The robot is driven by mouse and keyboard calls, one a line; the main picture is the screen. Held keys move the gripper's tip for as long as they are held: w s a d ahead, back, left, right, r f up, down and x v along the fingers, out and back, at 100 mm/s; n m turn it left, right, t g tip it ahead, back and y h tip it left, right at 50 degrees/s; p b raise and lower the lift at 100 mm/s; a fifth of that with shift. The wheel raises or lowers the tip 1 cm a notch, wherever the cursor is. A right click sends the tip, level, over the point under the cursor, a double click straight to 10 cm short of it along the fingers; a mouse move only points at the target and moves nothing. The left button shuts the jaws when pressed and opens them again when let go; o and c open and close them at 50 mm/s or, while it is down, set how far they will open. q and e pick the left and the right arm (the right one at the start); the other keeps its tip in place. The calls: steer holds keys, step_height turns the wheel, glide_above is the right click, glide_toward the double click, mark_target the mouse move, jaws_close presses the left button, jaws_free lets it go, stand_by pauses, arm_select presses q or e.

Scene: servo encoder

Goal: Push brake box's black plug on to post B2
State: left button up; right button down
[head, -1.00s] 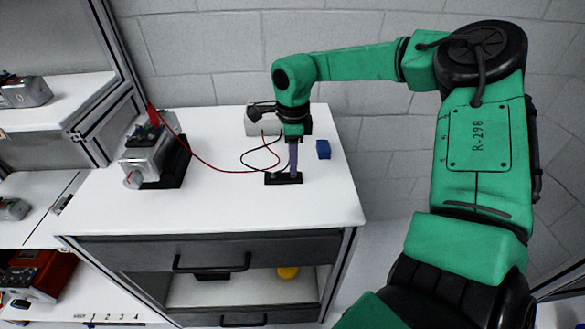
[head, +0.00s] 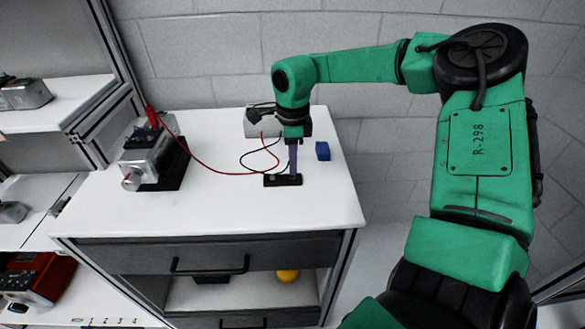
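My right gripper (head: 293,172) points straight down at the black block (head: 270,181) on the white table top. A slim purple upright part shows between the gripper's body and the block; I cannot tell if it is the fingers or a held piece. The finger gap is too small to judge. A pale grey box (head: 252,128), likely the brake box, stands behind, partly hidden by my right arm. A thin black lead (head: 243,160) loops from near the box towards the block. I cannot make out the black plug or any post labels. My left gripper is not in view.
A grey motor-like unit (head: 146,160) on a black base stands at the left of the table. A red lead (head: 197,161) runs from it across the table. A small blue block (head: 322,151) lies right of the gripper. The table's front is clear.

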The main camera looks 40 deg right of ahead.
steer(key=shift+w+r, duration=0.1)
steer(key=shift+r, duration=0.05)
stand_by(0.3)
steer(key=shift+r+p, duration=1.6)
steer(key=shift+r, duration=0.85)
steer(key=shift+f, duration=0.1)
